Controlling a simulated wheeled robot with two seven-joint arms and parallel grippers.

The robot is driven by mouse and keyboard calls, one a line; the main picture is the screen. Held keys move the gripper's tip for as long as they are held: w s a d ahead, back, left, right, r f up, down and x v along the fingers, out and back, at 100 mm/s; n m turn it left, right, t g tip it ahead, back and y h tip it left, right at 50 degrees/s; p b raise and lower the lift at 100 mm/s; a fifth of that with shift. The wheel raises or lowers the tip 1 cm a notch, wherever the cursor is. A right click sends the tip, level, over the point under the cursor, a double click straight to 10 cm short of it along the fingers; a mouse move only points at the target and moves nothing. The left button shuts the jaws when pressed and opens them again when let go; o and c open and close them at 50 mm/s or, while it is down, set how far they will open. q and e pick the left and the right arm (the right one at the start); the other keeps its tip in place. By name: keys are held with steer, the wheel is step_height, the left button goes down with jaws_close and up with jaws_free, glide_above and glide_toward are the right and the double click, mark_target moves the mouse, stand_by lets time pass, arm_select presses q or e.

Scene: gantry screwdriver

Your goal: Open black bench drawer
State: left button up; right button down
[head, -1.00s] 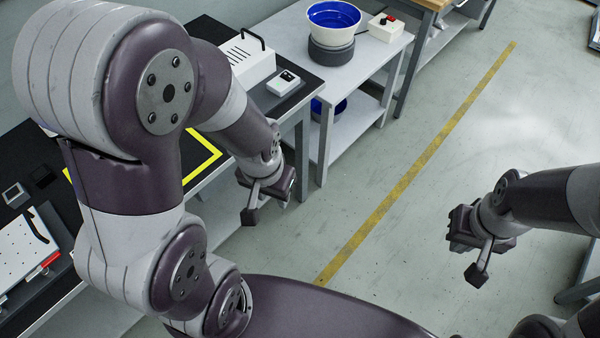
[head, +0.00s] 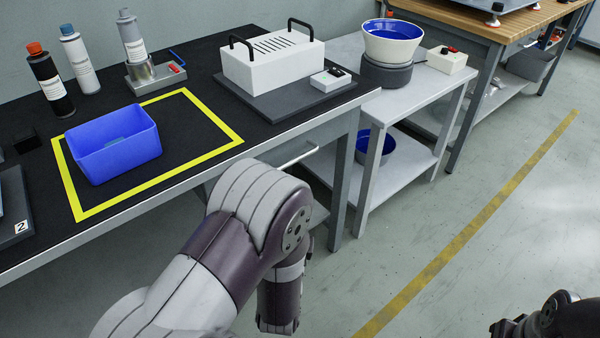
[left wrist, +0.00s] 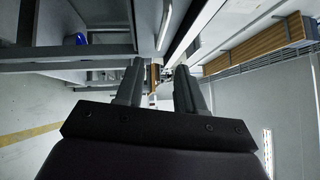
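The black-topped bench (head: 200,65) runs along the left in the head view. A light metal bar handle (head: 298,156) shows under its front edge near the right end; most of the drawer front is hidden behind my left arm. My left gripper is hidden in the head view. In the left wrist view my left gripper (left wrist: 159,72) has its two fingers apart, with nothing seen held between them. A pale bar (left wrist: 164,25) lies ahead of the fingers; I cannot tell if it is the handle. My right gripper (head: 512,328) is only partly in view at the bottom right.
On the bench are a blue bin (head: 113,146) inside a yellow outline, bottles (head: 80,60) and a white box (head: 268,65) with black handles. A grey side table (head: 440,90) with a bowl (head: 393,40) stands right of the bench. The floor (head: 400,240) in front is clear.

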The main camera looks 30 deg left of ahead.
arm_select(q)
steer(key=b+x, duration=0.3)
steer(key=x, duration=0.9)
steer(key=shift+a+r, duration=0.1)
jaws_close()
